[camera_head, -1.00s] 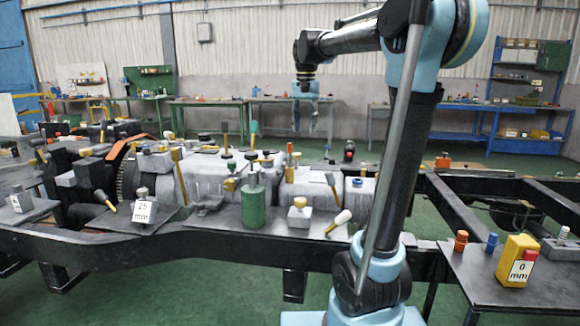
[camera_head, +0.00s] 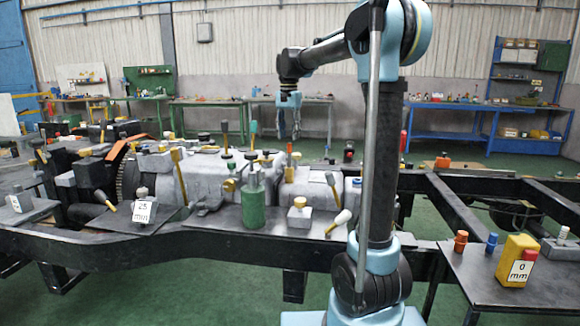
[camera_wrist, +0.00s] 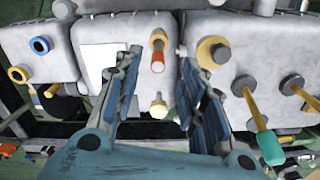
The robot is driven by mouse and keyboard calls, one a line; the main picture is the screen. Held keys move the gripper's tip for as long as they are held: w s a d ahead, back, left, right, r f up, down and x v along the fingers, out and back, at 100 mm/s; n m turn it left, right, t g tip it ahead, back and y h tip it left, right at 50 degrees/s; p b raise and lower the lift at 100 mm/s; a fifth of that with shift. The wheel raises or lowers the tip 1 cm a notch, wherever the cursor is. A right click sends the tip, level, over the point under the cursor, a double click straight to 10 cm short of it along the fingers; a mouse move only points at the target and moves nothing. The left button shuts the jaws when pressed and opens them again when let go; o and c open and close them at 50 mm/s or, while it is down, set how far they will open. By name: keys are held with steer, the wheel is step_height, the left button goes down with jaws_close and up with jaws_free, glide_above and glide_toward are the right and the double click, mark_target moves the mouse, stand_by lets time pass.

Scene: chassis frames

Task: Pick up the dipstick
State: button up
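My gripper (camera_head: 288,133) hangs pointing down above the grey engine block (camera_head: 208,178), its fingers apart and empty. In the wrist view my gripper (camera_wrist: 159,54) is open, with a finger on each side of a small orange-topped peg (camera_wrist: 158,58). In the head view an orange-topped peg (camera_head: 290,149) stands just below the fingers. A pale yellow knob (camera_wrist: 158,108) also lies between the fingers in the wrist view. Several handled rods stand on the engine, including a yellow rod with a green end (camera_wrist: 262,130); I cannot tell which is the dipstick.
A yellow block marked 0 mm (camera_head: 515,262) sits on the right plate. Black chassis rails (camera_head: 470,185) run right.

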mark_target(289, 154)
steer(key=shift+w+d+f, duration=0.1)
steer(key=shift+f, duration=2.25)
steer(key=shift+w+d+f, duration=0.1)
steer(key=shift+f, duration=2.25)
jaws_close()
